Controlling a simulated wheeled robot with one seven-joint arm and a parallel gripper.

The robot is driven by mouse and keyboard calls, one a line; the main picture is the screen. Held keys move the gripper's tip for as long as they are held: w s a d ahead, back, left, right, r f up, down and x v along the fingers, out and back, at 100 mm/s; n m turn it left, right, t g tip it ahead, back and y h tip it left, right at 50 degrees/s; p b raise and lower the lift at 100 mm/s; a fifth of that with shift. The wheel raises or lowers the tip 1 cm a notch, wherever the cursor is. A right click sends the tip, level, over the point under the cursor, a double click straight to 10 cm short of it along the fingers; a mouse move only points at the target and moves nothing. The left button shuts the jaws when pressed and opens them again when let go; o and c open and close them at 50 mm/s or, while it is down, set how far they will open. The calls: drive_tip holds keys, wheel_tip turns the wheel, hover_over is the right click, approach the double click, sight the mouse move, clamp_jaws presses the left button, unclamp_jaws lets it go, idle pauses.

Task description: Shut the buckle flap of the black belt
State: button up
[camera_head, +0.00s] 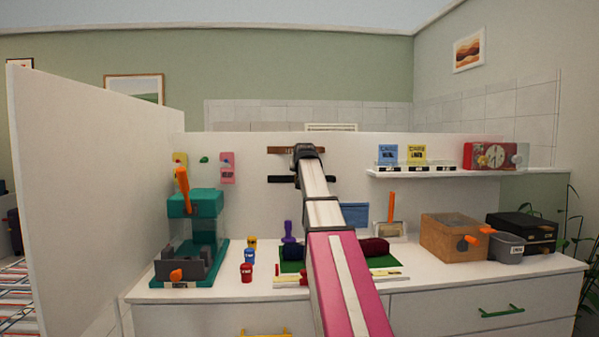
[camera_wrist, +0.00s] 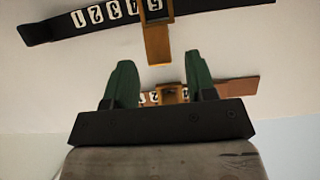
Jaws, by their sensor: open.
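The black belt (camera_wrist: 90,20) lies along the wall at the top of the wrist view, with white number tags on it; it also shows in the head view (camera_head: 281,179), partly behind my arm. Its gold buckle (camera_wrist: 157,10) has an orange-gold flap (camera_wrist: 158,43) sticking out from the belt, standing open. My gripper (camera_wrist: 160,76) has two green fingers, spread apart and empty. The flap's free end lies near the gap between the fingertips in the wrist view; I see no clear contact. In the head view my gripper (camera_head: 304,152) covers the buckle area.
A brown belt (camera_wrist: 232,88) with a gold buckle (camera_wrist: 171,94) is on the wall, seen between and beyond my fingers. A shelf (camera_head: 400,172) with boxes is to the right. The counter below holds a teal machine (camera_head: 193,232), small cups and a wooden box (camera_head: 452,236).

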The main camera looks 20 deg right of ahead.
drive_tip(key=x, duration=0.4)
drive_tip(key=shift+w+f, duration=0.1)
drive_tip(key=shift+w, duration=0.15)
drive_tip(key=c, duration=0.9)
